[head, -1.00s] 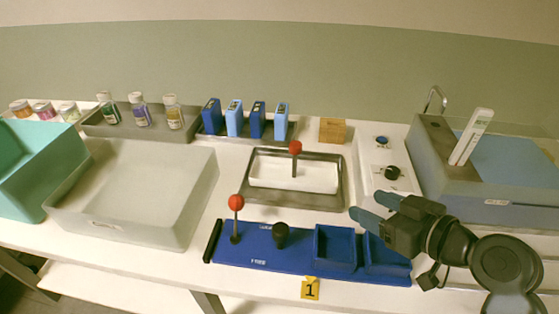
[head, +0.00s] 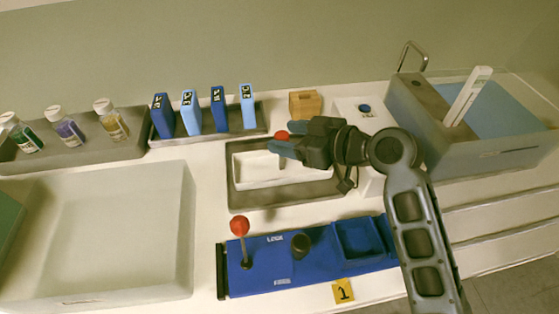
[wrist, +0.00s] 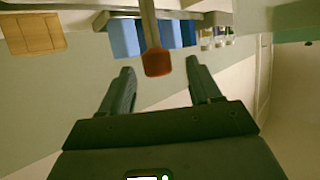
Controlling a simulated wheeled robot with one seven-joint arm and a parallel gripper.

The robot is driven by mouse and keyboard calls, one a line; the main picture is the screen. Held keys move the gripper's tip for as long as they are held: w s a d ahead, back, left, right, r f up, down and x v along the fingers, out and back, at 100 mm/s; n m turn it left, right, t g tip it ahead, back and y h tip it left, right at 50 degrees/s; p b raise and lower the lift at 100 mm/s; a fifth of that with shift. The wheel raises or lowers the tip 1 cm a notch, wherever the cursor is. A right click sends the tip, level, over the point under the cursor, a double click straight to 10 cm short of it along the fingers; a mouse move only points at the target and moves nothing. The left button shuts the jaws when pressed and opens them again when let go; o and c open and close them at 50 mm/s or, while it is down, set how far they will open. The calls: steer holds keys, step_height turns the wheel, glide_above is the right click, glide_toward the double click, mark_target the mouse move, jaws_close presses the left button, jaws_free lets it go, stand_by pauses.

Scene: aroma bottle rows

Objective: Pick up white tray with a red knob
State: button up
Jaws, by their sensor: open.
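The white tray (head: 254,173) lies in a grey metal pan (head: 240,198) in the middle of the head view, partly hidden by my arm. Its red knob (head: 282,135) shows just above my gripper (head: 280,147). In the wrist view the red knob (wrist: 158,63) hangs on its stem in the picture, at the mouth of the gap between the two fingers of my gripper (wrist: 160,72). The fingers are apart, with space on both sides of the knob. I cannot see them touching it.
A blue station (head: 285,262) with a second red knob (head: 239,226) stands in front. Blue boxes (head: 190,112) stand in a rack behind, with a wooden block (head: 305,104) beside them. A large white bin (head: 100,235) is left; a grey-blue bath (head: 490,155) is right.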

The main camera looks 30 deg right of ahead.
steer(key=x, duration=0.4)
steer(key=shift+w+p, duration=0.1)
steer(key=shift+p, duration=0.2)
steer(key=shift+r, duration=0.1)
steer(key=shift+c, duration=0.2)
jaws_close()
